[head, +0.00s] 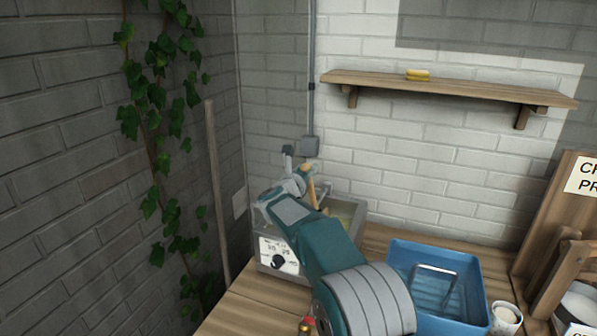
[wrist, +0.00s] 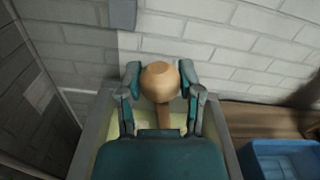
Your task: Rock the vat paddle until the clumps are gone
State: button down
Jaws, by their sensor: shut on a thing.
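The vat (head: 345,212) is a grey box with a dial panel (head: 279,257) on its front, at the corner of the wooden counter. The wooden paddle (head: 309,185) stands up out of it. In the wrist view the paddle's round knob (wrist: 160,82) sits between my gripper's fingers (wrist: 163,84), which are shut on it. My gripper also shows in the head view (head: 297,182), above the vat. Pale yellowish contents (wrist: 105,125) show at the vat's sides in the wrist view. My arm hides most of the inside, and I cannot tell whether clumps are there.
A blue tub (head: 475,290) with a metal handle stands right of the vat, with a small white cup (head: 506,318) beside it. Brick walls close in behind and left, with ivy (head: 160,130).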

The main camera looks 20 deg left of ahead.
jog(key=d+f+m, duration=0.1)
jog(key=d+m, duration=0.2)
jog(key=d, duration=0.5)
jog(key=shift+s+d, duration=0.15)
jog(key=shift+s, duration=0.1)
jog(key=shift+d+f, duration=0.1)
dwell(0.3)
jog(key=shift+c, duration=1.3)
grip_release()
jog(key=shift+s, duration=0.1)
jog(key=s+a, duration=0.1)
jog(key=s, duration=1)
jog(key=shift+s, duration=0.4)
jog(key=shift+a, duration=0.1)
